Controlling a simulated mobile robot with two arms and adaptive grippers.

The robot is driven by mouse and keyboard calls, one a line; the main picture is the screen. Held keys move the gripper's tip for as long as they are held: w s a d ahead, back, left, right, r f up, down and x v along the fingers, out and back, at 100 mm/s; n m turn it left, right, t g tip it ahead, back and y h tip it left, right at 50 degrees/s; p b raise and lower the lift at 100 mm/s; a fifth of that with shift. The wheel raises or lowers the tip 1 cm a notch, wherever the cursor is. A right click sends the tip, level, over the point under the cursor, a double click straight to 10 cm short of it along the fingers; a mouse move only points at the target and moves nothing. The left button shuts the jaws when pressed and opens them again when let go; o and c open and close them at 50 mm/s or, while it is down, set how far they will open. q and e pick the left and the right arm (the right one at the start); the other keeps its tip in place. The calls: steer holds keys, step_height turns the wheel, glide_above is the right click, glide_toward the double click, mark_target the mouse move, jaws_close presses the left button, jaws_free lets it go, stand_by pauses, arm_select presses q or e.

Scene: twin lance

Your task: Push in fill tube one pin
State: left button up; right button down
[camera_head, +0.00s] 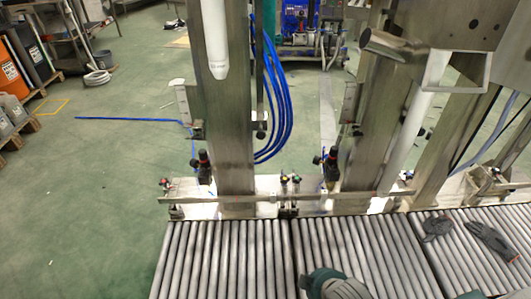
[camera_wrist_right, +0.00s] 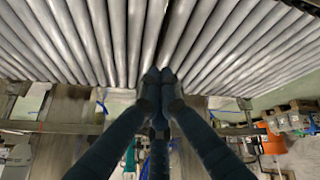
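A white tube with a tapered tip (camera_head: 217,40) hangs in front of a steel column (camera_head: 235,130) at the upper left of the head view. A second white tube (camera_head: 408,140) slants down at the right. Black fittings with red parts sit low by the columns, one at the left (camera_head: 203,160) and one at the right (camera_head: 330,165). I cannot tell which part is the pin. My right gripper (camera_wrist_right: 163,76) shows in the right wrist view, its dark fingers brought together at the tips with nothing visible between them. I cannot make out my left gripper.
A roller conveyor (camera_head: 225,260) runs along the bottom, with a metal rail (camera_head: 270,197) behind it. Dark gloves (camera_head: 437,227) lie on its rollers at right. Blue hoses (camera_head: 283,100) hang between columns.

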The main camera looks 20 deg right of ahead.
steer(key=w+d+r+n+t, duration=0.3)
steer(key=w+r, duration=0.2)
steer(key=w, duration=0.2)
steer(key=n+t+y+b, duration=0.3)
steer(key=n+t+y, duration=0.45)
steer(key=n, duration=0.85)
glide_toward(261, 133)
steer(key=s+f+g+y, duration=0.1)
steer(key=s+f+y, duration=0.1)
steer(key=s, duration=0.5)
arm_select(q)
steer(key=s+f, duration=0.4)
steer(key=f, duration=1.1)
steer(key=shift+a+f+g, duration=0.25)
steer(key=shift+f+g, duration=0.05)
steer(key=shift+f, duration=0.1)
arm_select(e)
steer(key=w+d+x, duration=0.1)
steer(key=d+x, duration=0.1)
steer(key=x, duration=1)
steer(key=shift+w, duration=0.5)
steer(key=shift+d, duration=0.15)
